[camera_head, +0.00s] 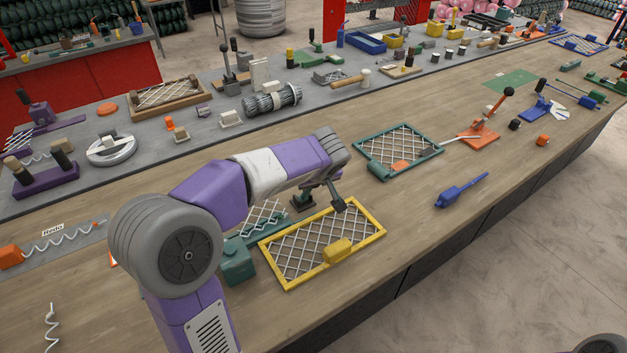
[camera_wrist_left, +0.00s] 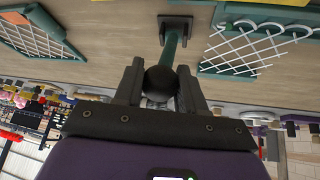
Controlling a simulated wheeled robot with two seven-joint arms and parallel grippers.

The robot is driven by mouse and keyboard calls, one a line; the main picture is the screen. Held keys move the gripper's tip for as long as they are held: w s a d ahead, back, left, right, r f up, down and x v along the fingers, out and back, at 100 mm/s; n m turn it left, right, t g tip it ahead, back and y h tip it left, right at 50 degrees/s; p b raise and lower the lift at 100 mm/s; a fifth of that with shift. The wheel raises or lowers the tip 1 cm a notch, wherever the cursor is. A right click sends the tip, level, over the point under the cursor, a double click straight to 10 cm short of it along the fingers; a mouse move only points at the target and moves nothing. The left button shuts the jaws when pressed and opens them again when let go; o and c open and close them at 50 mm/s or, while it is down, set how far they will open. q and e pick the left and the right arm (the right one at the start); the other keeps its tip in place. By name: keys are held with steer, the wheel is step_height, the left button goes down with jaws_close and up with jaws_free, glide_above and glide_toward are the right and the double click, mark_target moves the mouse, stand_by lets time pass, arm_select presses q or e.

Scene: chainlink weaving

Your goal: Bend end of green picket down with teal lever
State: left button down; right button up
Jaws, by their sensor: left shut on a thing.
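The teal lever (camera_wrist_left: 171,50) shows in the left wrist view, its shaft running from a dark base plate (camera_wrist_left: 175,21) to a black ball knob (camera_wrist_left: 160,80). My left gripper (camera_wrist_left: 161,72) is shut on that knob, one finger on each side. In the head view my purple arm covers much of this spot, and a teal post on a dark base (camera_head: 303,201) shows below the wrist. A white wire mesh on a green frame (camera_wrist_left: 245,70) lies beside the lever; in the head view it is partly hidden behind my arm. I cannot single out a green picket. My right gripper is not in view.
A yellow frame (camera_head: 275,284) with mesh and a yellow block lies close by. A green block (camera_head: 237,263) sits at its left. Farther off are a green mesh frame (camera_head: 380,177), an orange lever stand (camera_head: 478,136) and a blue tool (camera_head: 450,196). The front-right tabletop is mostly clear.

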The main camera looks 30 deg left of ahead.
arm_select(q)
steer(key=shift+s+f, duration=0.1)
steer(key=shift+f, duration=0.1)
steer(key=c, duration=0.7)
jaws_free()
steer(key=shift+r, duration=0.1)
steer(key=shift+r, duration=0.1)
steer(key=shift+d+r, duration=0.1)
steer(key=shift+r, duration=0.15)
steer(key=p+v, duration=0.2)
steer(key=v, duration=0.5)
steer(key=shift+f, duration=0.1)
